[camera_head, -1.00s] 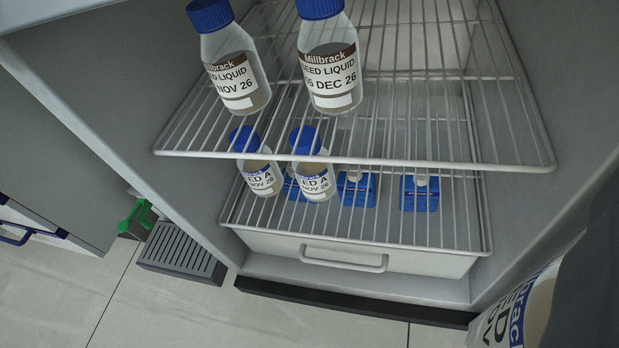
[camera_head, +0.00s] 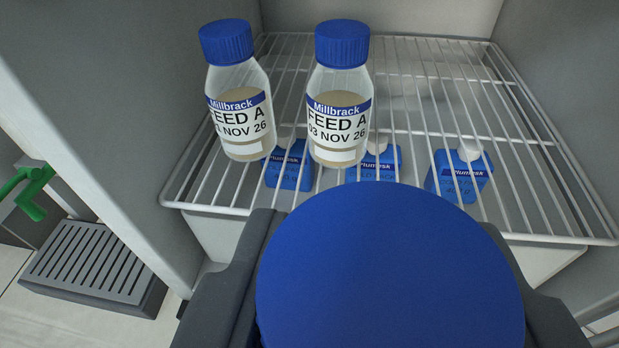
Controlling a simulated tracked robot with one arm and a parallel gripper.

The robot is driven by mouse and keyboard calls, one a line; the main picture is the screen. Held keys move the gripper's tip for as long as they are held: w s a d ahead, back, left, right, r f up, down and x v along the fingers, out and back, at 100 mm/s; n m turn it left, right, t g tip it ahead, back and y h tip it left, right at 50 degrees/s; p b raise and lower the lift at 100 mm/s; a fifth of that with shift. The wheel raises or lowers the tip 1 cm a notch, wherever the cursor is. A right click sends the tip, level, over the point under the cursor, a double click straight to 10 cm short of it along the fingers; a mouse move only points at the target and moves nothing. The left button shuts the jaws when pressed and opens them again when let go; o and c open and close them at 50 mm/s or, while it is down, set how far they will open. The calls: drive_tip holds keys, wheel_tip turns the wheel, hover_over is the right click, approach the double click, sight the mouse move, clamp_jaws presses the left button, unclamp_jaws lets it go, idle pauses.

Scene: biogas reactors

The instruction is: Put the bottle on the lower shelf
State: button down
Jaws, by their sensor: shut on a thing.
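My gripper (camera_head: 392,275) is shut on a bottle, seen from above as a large round blue cap (camera_head: 390,265). The cap hides the bottle's body and label. Its jaws show on both sides of the cap. The lower shelf (camera_head: 420,85) is a wire rack ahead, partly hidden by the cap at its front edge. Two Millbrack FEED A bottles with blue caps stand upright side by side on its left part: one at the left (camera_head: 237,100) and one to its right (camera_head: 339,100). The held bottle is in front of the shelf; its height above it is unclear.
Several blue containers with white caps, one at the right (camera_head: 459,175), show through the shelf wires. The shelf's right and back parts are bare. The grey left cabinet wall (camera_head: 110,130) is close. A grey grated block (camera_head: 95,262) and green handle (camera_head: 32,188) are outside, left.

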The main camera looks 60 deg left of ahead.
drive_tip(key=w+d+b+x, duration=0.1)
drive_tip(key=b+x, duration=0.2)
drive_tip(key=x, duration=1.3)
drive_tip(key=shift+w+d, duration=0.2)
drive_tip(key=shift+w, duration=0.05)
drive_tip(key=shift+f, duration=0.15)
drive_tip(key=c, duration=0.8)
unclamp_jaws()
drive_tip(key=shift+o, duration=0.2)
drive_tip(key=p+v, duration=0.2)
drive_tip(key=v, duration=1)
drive_tip(key=shift+s+a, duration=0.1)
